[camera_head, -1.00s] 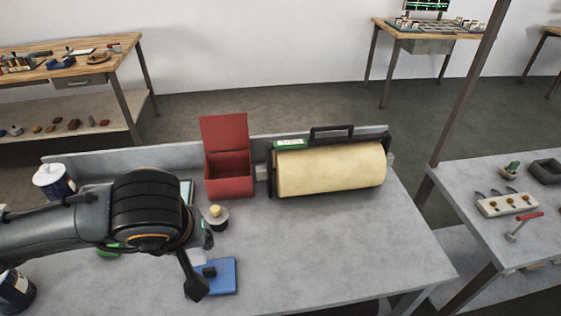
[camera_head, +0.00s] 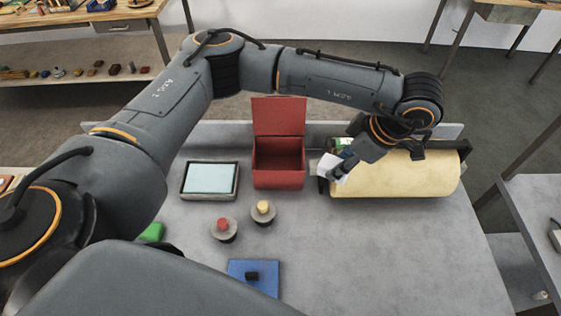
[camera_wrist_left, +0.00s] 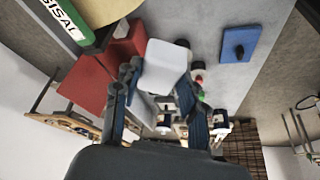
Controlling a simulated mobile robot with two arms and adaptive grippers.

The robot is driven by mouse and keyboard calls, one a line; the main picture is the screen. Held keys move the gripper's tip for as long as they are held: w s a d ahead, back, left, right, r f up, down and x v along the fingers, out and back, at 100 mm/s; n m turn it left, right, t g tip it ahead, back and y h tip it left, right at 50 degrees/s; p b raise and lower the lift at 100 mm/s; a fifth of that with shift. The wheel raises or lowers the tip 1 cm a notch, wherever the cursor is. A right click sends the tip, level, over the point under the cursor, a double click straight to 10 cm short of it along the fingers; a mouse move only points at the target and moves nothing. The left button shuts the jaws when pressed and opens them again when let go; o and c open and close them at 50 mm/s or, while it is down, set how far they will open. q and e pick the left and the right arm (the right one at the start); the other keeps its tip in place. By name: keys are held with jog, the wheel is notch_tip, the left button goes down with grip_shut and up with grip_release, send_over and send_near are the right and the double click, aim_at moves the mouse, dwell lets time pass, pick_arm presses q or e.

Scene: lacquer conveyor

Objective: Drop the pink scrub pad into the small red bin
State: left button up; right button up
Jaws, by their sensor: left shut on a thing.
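The small red bin (camera_head: 279,184) stands at the back of the grey table with its lid raised; its red shows in the wrist view (camera_wrist_left: 124,48). My left gripper (camera_head: 340,168) is just right of the bin, in front of the left end of a cream roll. It is shut on a pale block (camera_head: 329,168), which looks nearly white, not clearly pink; I take it for the scrub pad. In the wrist view the pad (camera_wrist_left: 165,62) sits between the fingers. The pad is outside the bin. My right gripper is not in view.
The cream roll (camera_head: 405,178) lies right of the bin. A framed light-blue pad (camera_head: 210,179) lies left of it. A red-topped knob (camera_head: 223,228) and a yellow-topped knob (camera_head: 263,211) stand in front. A blue plate (camera_head: 252,278) lies nearer. The table's right front is clear.

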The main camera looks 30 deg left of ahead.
pick_arm(q)
jog(key=w+a+f+m+h+p, duration=0.1)
jog(key=w+a+m+h+p, duration=0.15)
jog(key=a+m, duration=0.65)
jog(key=w+a+f+m+t+h+p, duration=0.15)
jog(key=a+m+h, duration=0.35)
jog(key=m, duration=0.9)
jog(key=w+a+f+m+g+h+p, duration=0.1)
jog(key=a+f+m+h+p, duration=0.1)
jog(key=a+m, duration=0.75)
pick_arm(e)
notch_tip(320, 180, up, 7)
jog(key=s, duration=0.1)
pick_arm(q)
jog(key=shift+m+t+y, duration=0.25)
jog(key=shift+m+t, duration=0.1)
jog(key=shift+m, duration=0.4)
jog(key=b+x, duration=0.1)
jog(key=x, duration=0.1)
jog(key=b+x, duration=0.4)
jog(key=shift+s+a+f, duration=0.1)
jog(key=shift+a, duration=0.25)
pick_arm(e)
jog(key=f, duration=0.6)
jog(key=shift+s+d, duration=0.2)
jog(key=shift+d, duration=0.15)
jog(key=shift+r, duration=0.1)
